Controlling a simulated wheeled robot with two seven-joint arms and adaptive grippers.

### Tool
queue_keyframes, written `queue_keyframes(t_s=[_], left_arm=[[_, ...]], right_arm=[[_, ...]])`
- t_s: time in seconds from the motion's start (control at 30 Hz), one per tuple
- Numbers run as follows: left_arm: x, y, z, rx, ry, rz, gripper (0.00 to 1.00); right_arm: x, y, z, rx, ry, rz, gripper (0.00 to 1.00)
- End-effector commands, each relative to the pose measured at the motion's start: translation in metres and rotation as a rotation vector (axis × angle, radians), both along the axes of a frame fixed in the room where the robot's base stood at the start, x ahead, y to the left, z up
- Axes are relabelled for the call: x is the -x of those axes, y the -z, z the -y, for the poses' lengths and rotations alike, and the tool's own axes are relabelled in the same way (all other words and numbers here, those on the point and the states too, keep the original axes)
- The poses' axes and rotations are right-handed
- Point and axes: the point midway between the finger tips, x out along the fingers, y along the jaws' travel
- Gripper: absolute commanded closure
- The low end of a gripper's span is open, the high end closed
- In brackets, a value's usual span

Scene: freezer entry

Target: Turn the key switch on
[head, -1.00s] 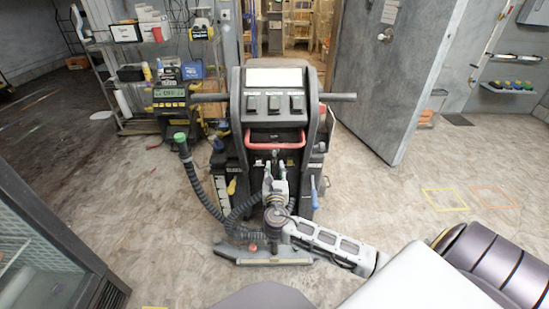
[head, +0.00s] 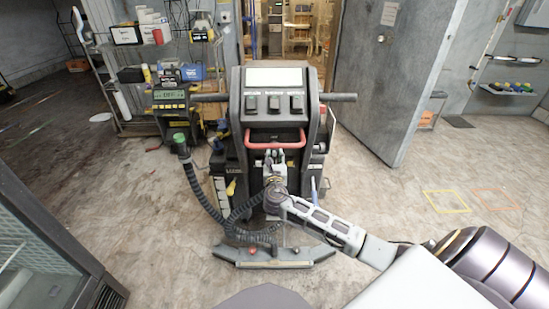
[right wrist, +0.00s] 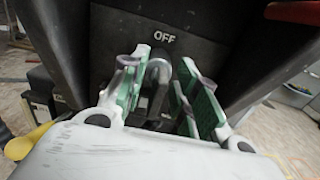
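The key switch (right wrist: 158,72) shows in the right wrist view as a grey, rounded key below the white word OFF on a dark panel. My right gripper (right wrist: 160,100) is open, with its green-padded fingers on either side of the key; I see gaps, and no grip on it. In the head view my right gripper (head: 274,157) is at the front of the black machine (head: 316,125), just below its red handle (head: 275,138), and hides the key. My left gripper is not in view.
The machine's black side bars (head: 340,97) stick out left and right. A black hose (head: 200,187) loops at its left, and its base (head: 275,257) spreads on the floor. A shelf with goods (head: 150,40) stands back left; a grey door (head: 385,80) is back right.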

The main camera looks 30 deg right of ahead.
Motion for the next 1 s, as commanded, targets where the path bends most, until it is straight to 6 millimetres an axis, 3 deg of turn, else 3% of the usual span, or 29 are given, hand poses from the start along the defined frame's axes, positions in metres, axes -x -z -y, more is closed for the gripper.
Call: queue_keyframes(t_s=[0.2, 0.47, 1.0], left_arm=[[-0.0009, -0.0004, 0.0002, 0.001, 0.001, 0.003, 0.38], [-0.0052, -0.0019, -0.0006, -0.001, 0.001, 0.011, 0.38], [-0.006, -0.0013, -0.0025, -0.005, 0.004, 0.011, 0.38]], right_arm=[[0.0, 0.0001, 0.0, 0.0, 0.0, 0.0, 0.7], [0.0002, 0.0002, -0.0001, -0.001, 0.0, -0.001, 1.0], [0.0008, 0.0007, 0.0004, -0.063, 0.001, 0.036, 1.0]])
